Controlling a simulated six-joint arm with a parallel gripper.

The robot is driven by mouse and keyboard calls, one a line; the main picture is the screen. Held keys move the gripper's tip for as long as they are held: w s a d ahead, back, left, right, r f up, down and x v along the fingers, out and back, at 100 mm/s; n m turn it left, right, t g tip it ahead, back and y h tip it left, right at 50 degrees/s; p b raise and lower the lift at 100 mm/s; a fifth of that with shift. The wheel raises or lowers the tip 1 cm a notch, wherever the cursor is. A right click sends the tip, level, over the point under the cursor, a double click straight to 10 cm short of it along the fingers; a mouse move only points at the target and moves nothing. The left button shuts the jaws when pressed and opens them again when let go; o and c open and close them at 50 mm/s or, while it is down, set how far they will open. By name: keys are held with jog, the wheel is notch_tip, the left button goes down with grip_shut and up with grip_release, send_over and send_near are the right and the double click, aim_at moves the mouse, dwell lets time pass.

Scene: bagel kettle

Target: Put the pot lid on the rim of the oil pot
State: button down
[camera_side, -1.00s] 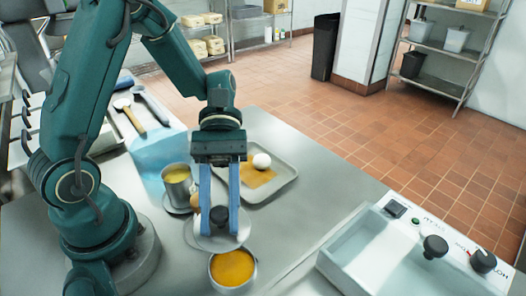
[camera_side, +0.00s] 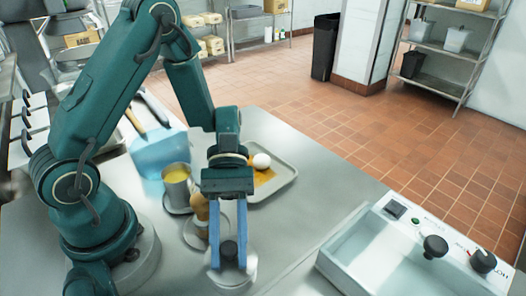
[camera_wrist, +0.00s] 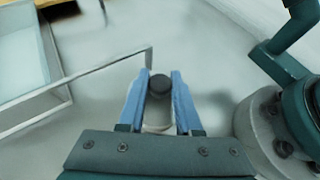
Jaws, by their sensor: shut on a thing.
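My gripper (camera_side: 228,258) is shut on the dark round knob of the pot lid (camera_side: 229,249), with a blue finger on each side. In the wrist view the knob (camera_wrist: 160,86) sits between the fingertips (camera_wrist: 160,90).
A metal cup of yellow liquid (camera_side: 177,176) and a brown pepper-mill-like object (camera_side: 201,208) stand behind the gripper. A tray (camera_side: 283,180) holds a white egg. A fryer-like basin (camera_side: 400,255) is at right. The table between is clear.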

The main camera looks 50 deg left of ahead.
jog(key=shift+f, duration=0.25)
jog(key=shift+f, duration=0.25)
jog(key=c, duration=0.6)
grip_release()
